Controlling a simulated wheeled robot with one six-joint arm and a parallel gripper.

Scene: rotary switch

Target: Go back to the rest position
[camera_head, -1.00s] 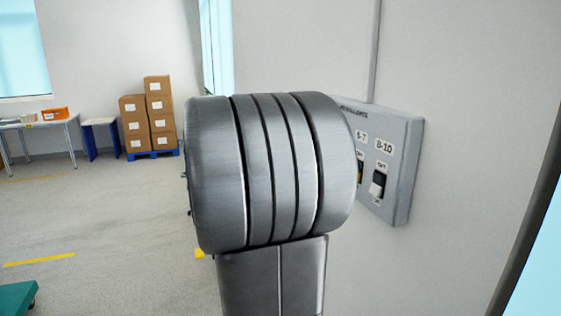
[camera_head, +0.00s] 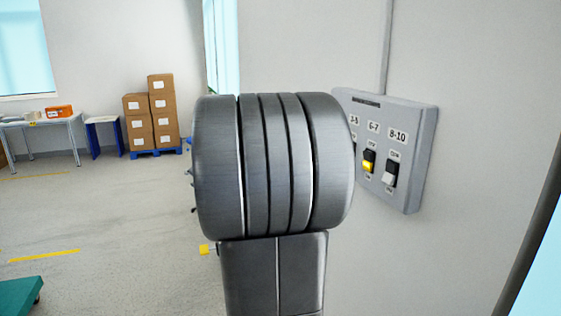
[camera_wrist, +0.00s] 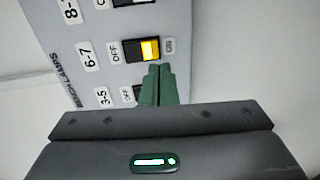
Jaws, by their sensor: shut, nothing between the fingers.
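A grey switch panel (camera_head: 412,198) is fixed to the wall on the right in the head view, partly hidden behind my arm. Its labels 3-5, 6-7 and 8-10 show. The 6-7 switch (camera_head: 368,160) has a yellow part showing, and the 8-10 switch (camera_head: 390,173) a white part. In the wrist view the panel (camera_wrist: 185,35) lies behind my gripper (camera_wrist: 160,68), whose green fingers are together and empty. The fingertips appear just beside the yellow 6-7 switch (camera_wrist: 148,49); I cannot tell if they touch. The 3-5 switch is mostly hidden by the fingers.
Stacked cardboard boxes (camera_head: 163,112) stand on a blue pallet at the back left. A table (camera_head: 40,120) and a small blue-legged stand (camera_head: 103,121) are beside them. A green object (camera_head: 20,297) sits at the lower left. The floor on the left is mostly clear.

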